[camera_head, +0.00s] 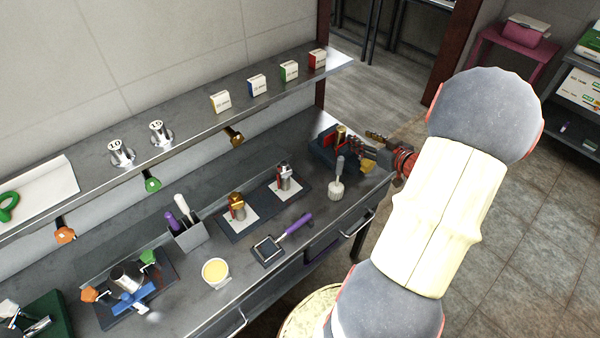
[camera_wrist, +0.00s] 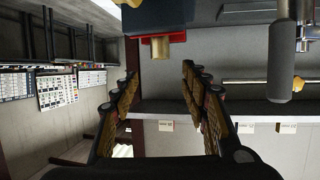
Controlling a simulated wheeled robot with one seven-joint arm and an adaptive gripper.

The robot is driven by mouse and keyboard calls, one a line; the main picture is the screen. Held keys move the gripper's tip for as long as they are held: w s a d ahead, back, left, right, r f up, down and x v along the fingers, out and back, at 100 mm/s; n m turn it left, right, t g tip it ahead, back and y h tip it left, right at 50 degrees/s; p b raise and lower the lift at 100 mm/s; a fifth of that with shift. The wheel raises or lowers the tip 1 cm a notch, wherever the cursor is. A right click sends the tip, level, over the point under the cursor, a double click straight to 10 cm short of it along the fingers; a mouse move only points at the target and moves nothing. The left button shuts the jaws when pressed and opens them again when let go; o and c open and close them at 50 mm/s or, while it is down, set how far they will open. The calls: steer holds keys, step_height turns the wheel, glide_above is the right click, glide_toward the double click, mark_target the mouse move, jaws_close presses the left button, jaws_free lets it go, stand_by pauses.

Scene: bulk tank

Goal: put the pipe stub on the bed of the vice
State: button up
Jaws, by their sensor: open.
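The vice (camera_head: 324,147) is the dark blue block with red parts at the far right end of the bench. A short brass cylinder (camera_head: 340,132), which looks like the pipe stub, stands upright at the vice. In the wrist view, a brass piece with a red part (camera_wrist: 155,48) shows against the dark blue vice body (camera_wrist: 158,15), just beyond my fingertips. I cannot tell whether it rests fully on the bed. My gripper (camera_head: 369,144) is just right of the vice. In the wrist view my gripper (camera_wrist: 159,72) is open, with nothing between its fingers.
A white brush with a grey handle (camera_head: 337,182) stands close in front of the vice. Metal fittings on a dark mat (camera_head: 262,212), a purple-handled tool (camera_head: 270,248) and a yellow-filled cup (camera_head: 215,272) lie further left. A shelf (camera_head: 190,128) with several small boxes runs above the bench.

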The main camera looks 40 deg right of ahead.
steer(key=w+a+r+g+h, duration=0.3)
steer(key=w+a+r, duration=0.2)
steer(key=w+r, duration=0.4)
steer(key=s+a+r+g, duration=0.1)
steer(key=s+a+r, duration=0.1)
steer(key=a+r, duration=0.6)
steer(key=s+a+g+y, duration=0.1)
steer(key=s+a, duration=0.4)
steer(key=a, duration=0.5)
steer(key=s+a+f+n+g+y, duration=0.1)
steer(key=s+a+y, duration=0.1)
steer(key=s+a, duration=0.4)
steer(key=s+a+f+n+g+y, duration=0.1)
steer(key=s+a, duration=0.4)
steer(key=a, duration=0.9)
steer(key=shift+s+a+f+g+y, duration=0.15)
steer(key=shift+s+f+g+y, duration=0.1)
steer(key=shift+g+y, duration=0.45)
steer(key=shift+r, duration=0.1)
